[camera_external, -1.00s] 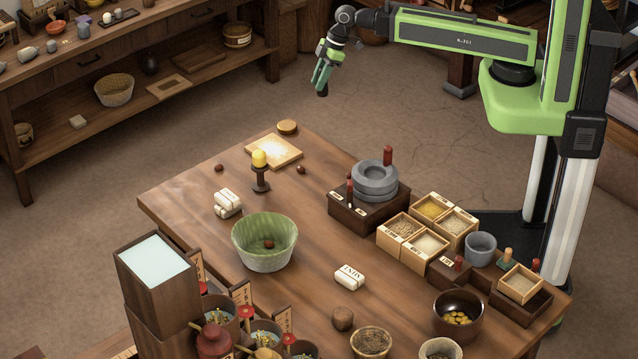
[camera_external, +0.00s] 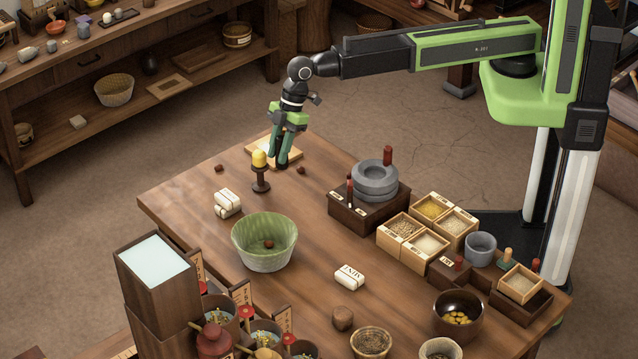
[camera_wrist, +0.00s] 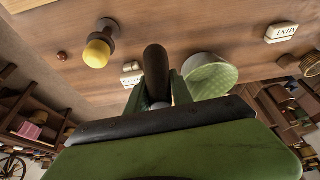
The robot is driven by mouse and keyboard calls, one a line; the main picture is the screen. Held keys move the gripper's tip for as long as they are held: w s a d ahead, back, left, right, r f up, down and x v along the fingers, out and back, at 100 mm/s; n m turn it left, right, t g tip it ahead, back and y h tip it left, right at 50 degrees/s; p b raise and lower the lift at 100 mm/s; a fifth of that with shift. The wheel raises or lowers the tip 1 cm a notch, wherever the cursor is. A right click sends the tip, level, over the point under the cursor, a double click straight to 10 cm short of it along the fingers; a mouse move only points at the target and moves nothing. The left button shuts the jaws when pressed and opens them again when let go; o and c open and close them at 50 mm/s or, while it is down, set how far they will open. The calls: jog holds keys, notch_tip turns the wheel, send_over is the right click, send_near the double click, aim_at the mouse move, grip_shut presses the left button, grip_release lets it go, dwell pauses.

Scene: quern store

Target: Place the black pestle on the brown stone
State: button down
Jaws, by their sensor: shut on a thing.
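My gripper (camera_external: 279,162) hangs over the far left end of the table, pointing down. It is shut on the black pestle (camera_wrist: 156,72), which sticks out between the fingers in the wrist view. In the external view the pestle is mostly hidden by the green fingers. A brown stone (camera_external: 342,318) lies near the front of the table, well apart from my gripper. Smaller reddish-brown lumps (camera_external: 219,168) also lie on the table, and one is in the green bowl (camera_external: 265,258).
A yellow ball on a dark stand (camera_external: 260,178) is close to my gripper. A quern (camera_external: 375,182) and several spice boxes (camera_external: 405,228) stand to the right. White labelled packets (camera_external: 349,277) lie on the table. The table middle has clear wood.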

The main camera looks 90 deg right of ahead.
jog(key=s+a+r+n+p, duration=0.1)
jog(key=s+a, duration=0.2)
jog(key=a, duration=0.8)
jog(key=s+a+r+n, duration=0.1)
jog(key=s+a, duration=0.2)
jog(key=a, duration=0.8)
jog(key=n+g+b, duration=0.1)
jog(key=n+b, duration=0.1)
jog(key=b, duration=0.4)
send_over(341, 315)
notch_tip(341, 315, down, 7)
jog(key=shift+y, duration=0.4)
notch_tip(341, 315, down, 4)
jog(key=b, duration=0.4)
jog(key=shift+f+b, duration=0.1)
jog(key=shift+b, duration=0.2)
jog(key=shift+r, duration=0.25)
jog(key=shift+f, duration=0.3)
jog(key=c, duration=1.1)
grip_release()
jog(key=shift+r, duration=0.15)
